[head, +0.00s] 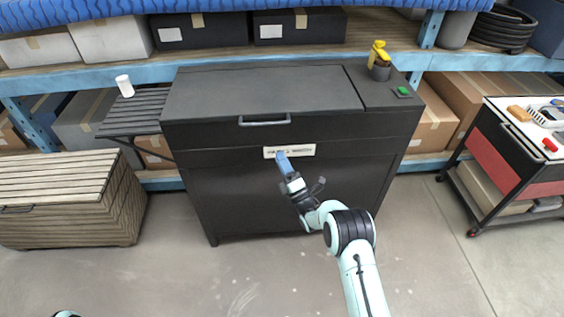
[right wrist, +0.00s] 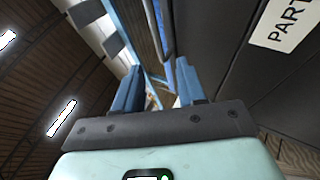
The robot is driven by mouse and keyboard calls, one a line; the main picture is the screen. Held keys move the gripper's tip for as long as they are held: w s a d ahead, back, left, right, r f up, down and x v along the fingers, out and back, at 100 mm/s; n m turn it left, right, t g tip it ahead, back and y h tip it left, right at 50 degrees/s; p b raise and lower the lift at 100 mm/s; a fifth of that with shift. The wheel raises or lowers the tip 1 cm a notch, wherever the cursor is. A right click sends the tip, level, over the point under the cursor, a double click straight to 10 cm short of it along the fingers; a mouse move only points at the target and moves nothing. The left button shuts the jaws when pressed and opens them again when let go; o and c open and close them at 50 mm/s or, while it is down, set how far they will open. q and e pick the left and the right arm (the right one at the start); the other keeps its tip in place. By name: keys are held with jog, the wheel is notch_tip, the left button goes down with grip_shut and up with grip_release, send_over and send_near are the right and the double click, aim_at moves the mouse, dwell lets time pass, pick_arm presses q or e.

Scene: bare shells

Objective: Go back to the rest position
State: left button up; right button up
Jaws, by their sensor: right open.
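My right gripper (head: 283,163) is in front of the dark cabinet's (head: 240,190) upper front, near its white label (head: 303,151), with its blue fingers pointing up. In the right wrist view the two blue fingers (right wrist: 158,90) stand apart with nothing between them, and part of the label (right wrist: 283,22) shows at the upper right. Whether the fingers touch the cabinet I cannot tell. The cabinet's lid (head: 265,92) is down, with a grey handle (head: 264,121) at its front edge. My left gripper is out of view.
A slatted wooden chest (head: 75,215) stands at the left. A red and black tool cart (head: 512,165) with small items on top stands at the right. A blue-framed shelf (head: 130,72) with boxes is behind. A yellow-topped item (head: 379,58) stands on the cabinet. The front floor is clear.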

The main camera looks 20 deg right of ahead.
dwell(0.4)
jog(key=s+f+m+g+h+p, duration=0.2)
jog(key=s+f+m+g, duration=0.5)
jog(key=f, duration=0.5)
jog(key=s+f+m+g+h+p, duration=0.2)
jog(key=s+f+m+g, duration=0.3)
jog(key=s+f+m, duration=0.5)
jog(key=s+a+f+m+g+y+p, duration=0.1)
jog(key=s+a+f+m+g, duration=0.25)
jog(key=s, duration=0.35)
jog(key=s+a+f+m+g+p, duration=0.1)
jog(key=s+a+f+m+g, duration=0.2)
jog(key=s, duration=0.5)
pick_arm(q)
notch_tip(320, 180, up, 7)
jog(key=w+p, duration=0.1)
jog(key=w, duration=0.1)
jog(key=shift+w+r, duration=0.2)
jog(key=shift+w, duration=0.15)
pick_arm(e)
jog(key=s+a+r+m+g+y, duration=0.1)
jog(key=s+a+g, duration=0.1)
jog(key=s, duration=0.5)
jog(key=s+a+r+m+g+y, duration=0.1)
jog(key=s+a+r+m+g, duration=0.1)
jog(key=s, duration=0.6)
jog(key=shift+a+g, duration=0.85)
jog(key=shift+g, duration=0.2)
jog(key=shift+m, duration=0.25)
